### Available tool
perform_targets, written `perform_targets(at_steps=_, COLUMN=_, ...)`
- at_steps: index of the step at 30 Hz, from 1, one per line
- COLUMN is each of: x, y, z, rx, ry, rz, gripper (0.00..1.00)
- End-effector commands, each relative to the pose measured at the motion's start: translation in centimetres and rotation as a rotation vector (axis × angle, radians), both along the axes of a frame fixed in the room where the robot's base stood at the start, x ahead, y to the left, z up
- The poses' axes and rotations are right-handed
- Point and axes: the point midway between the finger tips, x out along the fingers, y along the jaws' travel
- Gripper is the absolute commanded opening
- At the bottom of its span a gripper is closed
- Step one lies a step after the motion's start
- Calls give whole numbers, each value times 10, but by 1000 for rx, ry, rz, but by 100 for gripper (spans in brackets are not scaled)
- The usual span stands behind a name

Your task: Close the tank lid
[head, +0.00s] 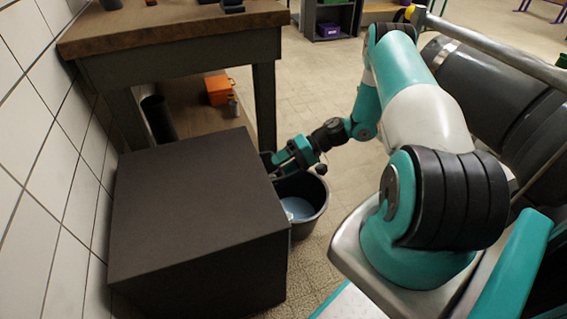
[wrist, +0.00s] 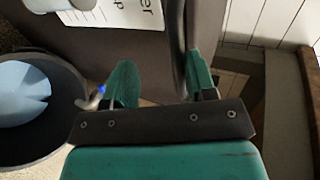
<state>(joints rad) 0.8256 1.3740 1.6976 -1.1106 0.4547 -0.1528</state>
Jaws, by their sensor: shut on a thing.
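The tank (head: 195,190) is a large dark brown box in the lower left of the head view. In the wrist view a dark panel (wrist: 150,50) with a white printed label (wrist: 125,12) lies ahead of and between my fingers; it appears to be the tank lid. My gripper (head: 275,160) is at the tank's far right side, low above the bucket. In the wrist view my gripper (wrist: 160,85) has a teal finger on either side of the panel's near part and is shut on it. The contact itself is partly hidden.
A dark bucket (head: 318,203) with pale blue contents stands right beside the tank, under my gripper. A wooden-topped bench (head: 180,22) stands behind, with an orange box (head: 218,89) beneath. White tiled wall (head: 40,130) closes the left. Tiled floor is open beyond the bucket.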

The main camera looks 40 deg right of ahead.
Motion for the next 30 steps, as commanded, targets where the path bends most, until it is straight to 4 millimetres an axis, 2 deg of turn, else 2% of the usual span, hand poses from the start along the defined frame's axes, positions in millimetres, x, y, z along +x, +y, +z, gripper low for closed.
perform_targets(at_steps=1, x=-2, y=0, z=-5, rx=-4, ry=13, rz=0, gripper=38)
perform_targets(at_steps=5, x=-3, y=-3, z=-2, rx=-3, ry=14, rz=0, gripper=38)
perform_targets(at_steps=8, x=-6, y=-13, z=4, rx=-4, ry=13, rz=-3, gripper=38)
perform_targets(at_steps=21, x=-39, y=-103, z=52, rx=-5, ry=2, rz=-5, gripper=38)
perform_targets(at_steps=27, x=-50, y=-134, z=67, rx=-2, ry=-1, rz=-3, gripper=38)
perform_targets(at_steps=30, x=-53, y=-142, z=72, rx=-1, ry=0, rz=-1, gripper=38)
